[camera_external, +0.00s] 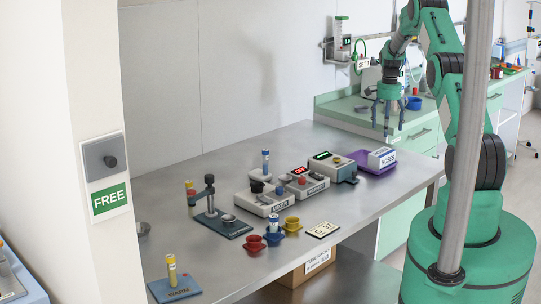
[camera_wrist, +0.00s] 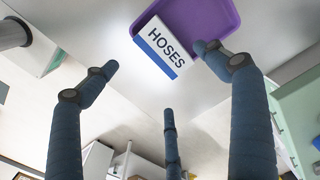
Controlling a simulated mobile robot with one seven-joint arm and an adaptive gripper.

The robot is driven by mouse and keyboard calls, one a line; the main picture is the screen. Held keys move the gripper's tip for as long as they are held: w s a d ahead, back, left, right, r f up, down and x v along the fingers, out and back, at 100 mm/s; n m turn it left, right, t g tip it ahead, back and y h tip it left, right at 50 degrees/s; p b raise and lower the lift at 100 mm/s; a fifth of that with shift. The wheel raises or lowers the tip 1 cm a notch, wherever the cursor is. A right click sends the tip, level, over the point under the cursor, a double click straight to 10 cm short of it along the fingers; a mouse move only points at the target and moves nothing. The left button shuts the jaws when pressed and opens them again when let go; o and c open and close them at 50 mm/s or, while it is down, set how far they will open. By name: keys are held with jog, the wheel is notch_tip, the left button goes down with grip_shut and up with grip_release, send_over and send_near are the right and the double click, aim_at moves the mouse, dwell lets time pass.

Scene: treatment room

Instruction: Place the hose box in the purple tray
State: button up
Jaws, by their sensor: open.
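The hose box (camera_external: 382,157) is a white box with a blue strip and the label HOSES. It is at the right end of the purple tray (camera_external: 362,168) on the steel table. In the wrist view the hose box (camera_wrist: 163,47) overlaps the edge of the purple tray (camera_wrist: 213,17); I cannot tell whether its base is fully inside. My gripper (camera_external: 385,113) hangs above the tray and box, fingers pointing down. In the wrist view its dark fingers (camera_wrist: 158,72) are spread, with nothing between them; the right fingertip overlaps the tray's edge in the picture.
Left of the tray stand several devices, including a beige one with a green display (camera_external: 333,165) and one with a red display (camera_external: 303,182). A G 31 card (camera_external: 322,230), small cups and a stand (camera_external: 220,220) are further left. A green-topped counter (camera_external: 345,106) is behind.

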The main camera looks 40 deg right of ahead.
jog(key=shift+r, duration=0.1)
dwell(0.7)
jog(key=a+r+n+t, duration=0.2)
jog(key=a+r+n, duration=0.4)
jog(key=a+r, duration=2.05)
jog(key=s+a+r+n, duration=0.1)
jog(key=s+a+r, duration=0.25)
jog(key=a, duration=0.25)
jog(key=s+a+r+n+t+h, duration=0.1)
jog(key=s+a+r+n, duration=0.15)
jog(key=a+r, duration=0.2)
jog(key=s+a+r+n, duration=0.1)
jog(key=s+a+r, duration=0.2)
jog(key=a, duration=0.3)
jog(key=s+a+n+t, duration=0.1)
jog(key=s+a+n, duration=0.2)
jog(key=s+a, duration=0.7)
jog(key=s+a+n+t+y, duration=0.1)
jog(key=s+a+n, duration=0.3)
jog(key=s+a, duration=0.6)
jog(key=s+f, duration=0.1)
jog(key=s, duration=0.6)
jog(key=shift+s+t, duration=0.15)
jog(key=shift+t, duration=0.15)
jog(key=shift+n, duration=0.25)
